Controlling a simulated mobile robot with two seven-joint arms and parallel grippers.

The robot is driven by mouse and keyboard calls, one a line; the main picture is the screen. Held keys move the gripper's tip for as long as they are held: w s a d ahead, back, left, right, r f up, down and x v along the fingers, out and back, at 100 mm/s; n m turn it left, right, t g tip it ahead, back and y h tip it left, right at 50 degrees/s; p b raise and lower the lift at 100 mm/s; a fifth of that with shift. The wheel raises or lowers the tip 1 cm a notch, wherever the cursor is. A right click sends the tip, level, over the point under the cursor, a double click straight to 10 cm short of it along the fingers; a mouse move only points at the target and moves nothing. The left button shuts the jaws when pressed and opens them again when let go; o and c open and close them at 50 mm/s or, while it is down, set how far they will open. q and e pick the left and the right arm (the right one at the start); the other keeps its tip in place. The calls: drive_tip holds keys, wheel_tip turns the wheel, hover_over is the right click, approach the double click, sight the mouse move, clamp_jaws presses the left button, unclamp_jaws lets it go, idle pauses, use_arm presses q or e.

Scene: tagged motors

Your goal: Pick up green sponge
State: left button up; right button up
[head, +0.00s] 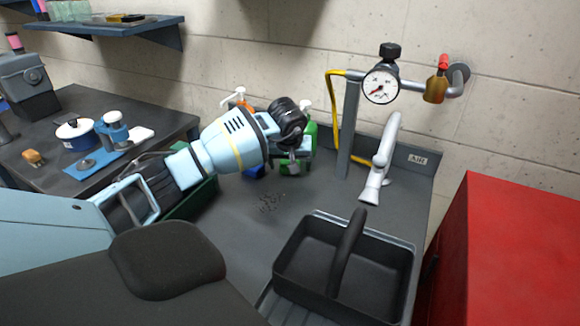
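I cannot pick out a green sponge for certain. A bright green object (311,136) stands at the back of the grey counter, partly hidden behind my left gripper; a white nozzle-like top shows above it, so it looks like a bottle. My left arm reaches in from the left over the counter. My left gripper (292,163) is at its end, pointing down and away, in front of the green object. Its fingers are small and mostly hidden, so its opening and any contact are unclear. My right gripper is out of view.
A dark green bin (196,200) is partly behind my arm. A red cabinet (510,255) bounds the right.

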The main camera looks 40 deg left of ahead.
use_arm(q)
drive_tip(key=shift+f, duration=0.1)
drive_tip(key=c, duration=1.1)
drive_tip(key=shift+r, duration=0.55)
drive_tip(key=s+d, duration=0.1)
drive_tip(key=s, duration=0.1)
drive_tip(key=s+d, duration=0.4)
drive_tip(key=shift+s+r+b, duration=0.1)
drive_tip(key=shift+r+b, duration=0.2)
drive_tip(key=shift+r, duration=0.05)
wheel_tip(320, 180, up, 13)
drive_tip(key=shift+r, duration=0.1)
